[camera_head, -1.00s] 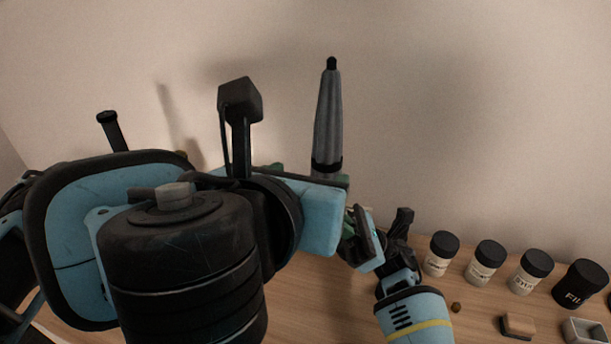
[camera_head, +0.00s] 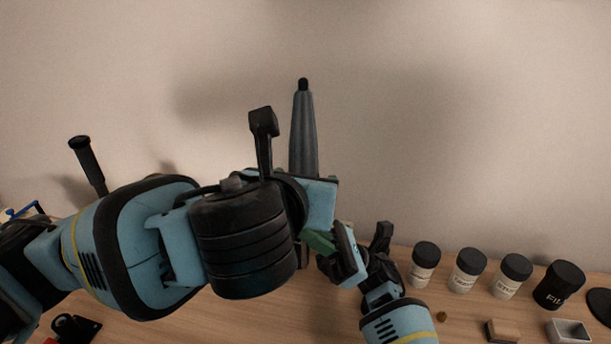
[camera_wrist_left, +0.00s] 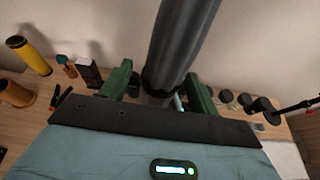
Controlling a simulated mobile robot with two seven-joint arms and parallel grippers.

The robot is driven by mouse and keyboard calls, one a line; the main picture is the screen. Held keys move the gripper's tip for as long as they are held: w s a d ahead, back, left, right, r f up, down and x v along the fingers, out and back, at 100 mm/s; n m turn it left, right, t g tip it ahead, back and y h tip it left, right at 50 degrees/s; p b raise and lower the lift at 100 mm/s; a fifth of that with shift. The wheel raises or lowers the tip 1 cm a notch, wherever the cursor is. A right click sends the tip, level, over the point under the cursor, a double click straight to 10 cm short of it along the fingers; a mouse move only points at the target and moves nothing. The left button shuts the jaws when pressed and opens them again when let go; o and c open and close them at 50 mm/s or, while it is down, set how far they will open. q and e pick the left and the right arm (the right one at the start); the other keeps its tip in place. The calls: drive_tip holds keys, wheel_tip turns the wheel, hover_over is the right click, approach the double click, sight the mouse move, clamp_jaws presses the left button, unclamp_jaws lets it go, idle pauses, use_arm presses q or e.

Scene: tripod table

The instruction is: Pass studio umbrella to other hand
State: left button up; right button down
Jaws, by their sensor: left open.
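The closed grey studio umbrella (camera_head: 303,135) stands upright in the head view, black tip up. Its middle is hidden behind my left gripper, and a dark lower part shows below. My left gripper (camera_head: 306,180) is open around the umbrella. In the left wrist view, the umbrella's dark shaft (camera_wrist_left: 180,45) passes between the green fingers of the left gripper (camera_wrist_left: 160,88), with a gap beside it. My right gripper (camera_head: 318,244) is at the umbrella's lower part, below the left one, and appears shut on it. Its contact is partly hidden.
The wooden table (camera_head: 470,318) lies below. Several black-lidded jars (camera_head: 467,270) stand at right, with a small wooden block (camera_head: 502,331) and a grey tray (camera_head: 568,331) in front. A yellow cylinder (camera_wrist_left: 30,55) shows in the left wrist view.

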use_arm(q)
drive_tip(key=shift+x, duration=1.3)
drive_tip(key=c, duration=0.9)
drive_tip(key=shift+c, duration=1.1)
use_arm(e)
drive_tip(key=c, duration=2)
unclamp_jaws()
drive_tip(key=o, duration=0.5)
drive_tip(key=shift+o, duration=0.2)
drive_tip(key=shift+f, duration=0.1)
drive_tip(key=v, duration=1.1)
drive_tip(key=shift+d+f, duration=0.2)
drive_tip(key=shift+d, duration=0.15)
drive_tip(key=shift+w, duration=0.1)
